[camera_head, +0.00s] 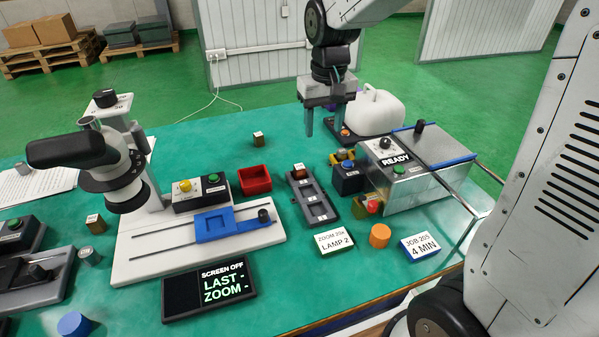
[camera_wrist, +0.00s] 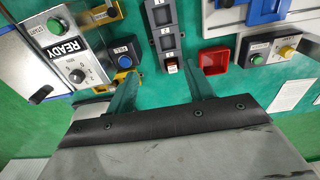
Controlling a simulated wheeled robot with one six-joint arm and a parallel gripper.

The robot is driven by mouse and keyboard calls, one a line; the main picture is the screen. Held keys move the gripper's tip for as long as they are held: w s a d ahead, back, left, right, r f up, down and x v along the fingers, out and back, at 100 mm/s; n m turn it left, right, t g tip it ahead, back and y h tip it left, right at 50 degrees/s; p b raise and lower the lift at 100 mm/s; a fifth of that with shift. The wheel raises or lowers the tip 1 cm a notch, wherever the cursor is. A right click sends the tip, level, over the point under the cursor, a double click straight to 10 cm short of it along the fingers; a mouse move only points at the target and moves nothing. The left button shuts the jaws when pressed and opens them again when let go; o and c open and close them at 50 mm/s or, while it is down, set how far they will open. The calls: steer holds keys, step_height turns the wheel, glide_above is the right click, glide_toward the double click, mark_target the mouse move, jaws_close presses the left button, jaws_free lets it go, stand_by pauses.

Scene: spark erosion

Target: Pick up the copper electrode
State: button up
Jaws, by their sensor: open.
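A small copper-brown block with a pale top, which looks like the copper electrode (camera_head: 299,168), sits in the far end slot of a dark grey rack (camera_head: 327,217). In the wrist view the electrode (camera_wrist: 171,66) shows at the near end of the numbered rack (camera_wrist: 166,22), ahead of the space between my fingers. My gripper (camera_head: 327,122) is open and empty, pointing down, beyond the rack and slightly right of it in the head view. Both fingers also show in the wrist view (camera_wrist: 162,88), apart from the electrode.
A red bin (camera_head: 254,181) stands left of the rack; a blue button box (camera_head: 347,179) and the READY machine (camera_head: 428,182) stand right. A white canister (camera_head: 376,110) is near my gripper. Another small brownish block (camera_head: 258,139) stands farther back. The back-left green table is mostly clear.

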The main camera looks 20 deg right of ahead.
glide_above(300, 166)
step_height(300, 166, down, 13)
steer(key=shift+r, duration=0.15)
step_height(300, 166, down, 8)
steer(key=shift+a+r, duration=0.1)
jaws_close()
